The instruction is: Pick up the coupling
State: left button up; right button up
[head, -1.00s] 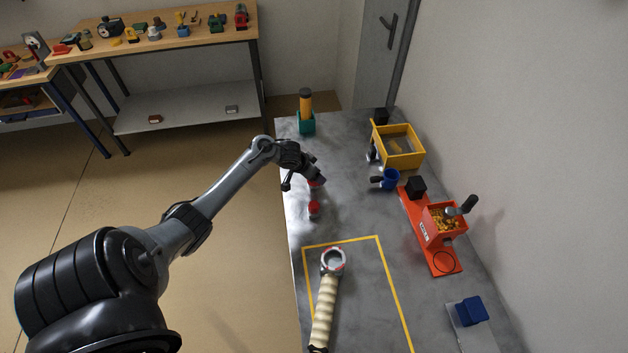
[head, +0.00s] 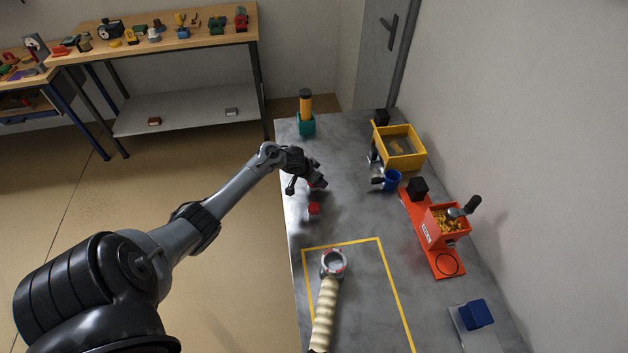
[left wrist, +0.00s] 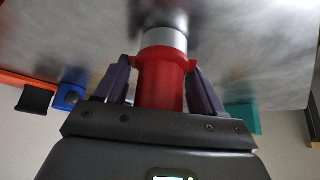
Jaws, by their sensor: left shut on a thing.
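My left gripper (head: 317,184) is over the left side of the grey table, its arm reaching in from the left. In the left wrist view its two dark fingers (left wrist: 163,68) are shut on the red coupling (left wrist: 161,82), a cylinder with a flange and a silver collar at its far end. Beyond the collar is a dark blur. In the head view the gripper mostly hides the held part. A small red shape (head: 314,208) shows just below the gripper; I cannot tell whether it belongs to the coupling. My right gripper is not in view.
A ribbed cream hose (head: 325,312) with a grey ring end (head: 333,263) lies in a yellow outline. A teal holder (head: 306,126) stands behind.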

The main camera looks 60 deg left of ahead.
pick_arm(q)
jog(key=shift+r, duration=0.45)
notch_tip(320, 180, up, 3)
jog(key=shift+r+p, duration=0.1)
jog(key=shift+p, duration=0.6)
jog(key=w+d+r+m+p, duration=0.15)
jog(key=d+r, duration=0.35)
jog(key=d, duration=0.8)
jog(key=w+d+r+h, duration=0.15)
jog(key=d+r, duration=0.35)
jog(key=d, duration=0.9)
jog(key=w+d+r+m+p, duration=0.15)
jog(key=d+r, duration=0.35)
jog(key=d, duration=0.8)
jog(key=a+p+v, duration=0.1)
jog(key=p+v, duration=2)
jog(key=shift+r+n, duration=0.3)
jog(key=shift+r, duration=0.15)
